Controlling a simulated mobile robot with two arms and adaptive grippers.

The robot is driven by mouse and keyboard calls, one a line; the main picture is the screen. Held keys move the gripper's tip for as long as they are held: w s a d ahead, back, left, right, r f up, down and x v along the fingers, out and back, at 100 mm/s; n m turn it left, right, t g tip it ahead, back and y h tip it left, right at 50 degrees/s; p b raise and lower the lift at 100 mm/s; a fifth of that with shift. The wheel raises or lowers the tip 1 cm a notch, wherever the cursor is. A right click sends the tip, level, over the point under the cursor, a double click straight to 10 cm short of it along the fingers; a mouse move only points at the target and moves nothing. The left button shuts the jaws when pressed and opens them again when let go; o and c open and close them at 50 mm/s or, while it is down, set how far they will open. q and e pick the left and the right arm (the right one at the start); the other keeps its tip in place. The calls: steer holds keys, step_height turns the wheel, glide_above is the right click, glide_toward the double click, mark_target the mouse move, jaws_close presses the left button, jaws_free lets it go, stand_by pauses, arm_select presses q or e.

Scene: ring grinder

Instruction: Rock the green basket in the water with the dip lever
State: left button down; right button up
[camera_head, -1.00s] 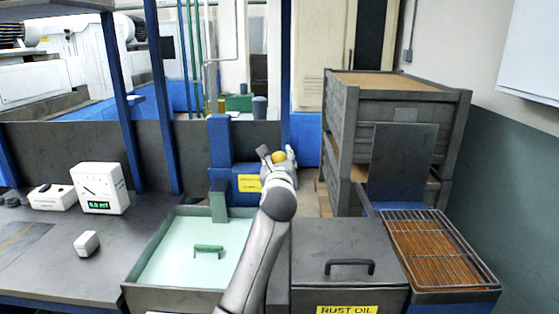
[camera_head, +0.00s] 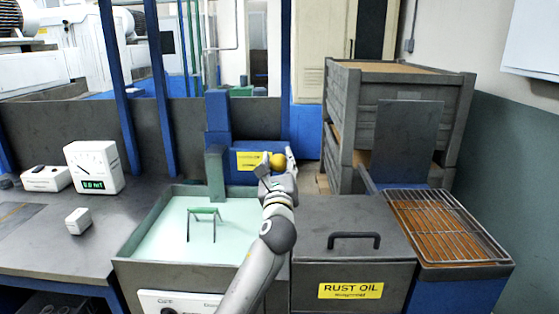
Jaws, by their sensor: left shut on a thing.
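The green basket (camera_head: 204,212) shows as a green handle with two upright legs standing out of the pale water in the tank (camera_head: 190,277). Its lower part is hidden under the water. The dip lever's yellow ball knob (camera_head: 278,160) is beside the blue box with a yellow label, behind the tank. My left gripper (camera_head: 277,168) is shut on the knob, and the fingers stand on both sides of it. Most of the lever is hidden behind my gripper. My right gripper is not in view.
A lidded rust oil box (camera_head: 350,248) with a black handle stands right of the tank, with a wire rack (camera_head: 445,225) beyond it. Left are a gauge (camera_head: 94,167) and a small white block (camera_head: 78,220) on the bench. Stacked grey crates (camera_head: 395,80) stand behind.

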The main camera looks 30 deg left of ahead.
arm_select(q)
steer(key=f, duration=0.2)
steer(key=shift+s+d+f, duration=0.2)
steer(key=shift+s+f, duration=0.1)
steer(key=shift+s, duration=0.05)
steer(key=c, duration=0.8)
jaws_free()
steer(key=shift+r, duration=0.1)
steer(key=shift+s+d, duration=0.1)
steer(key=v, duration=1.1)
steer(key=shift+s+d, duration=0.2)
steer(key=shift+s, duration=0.15)
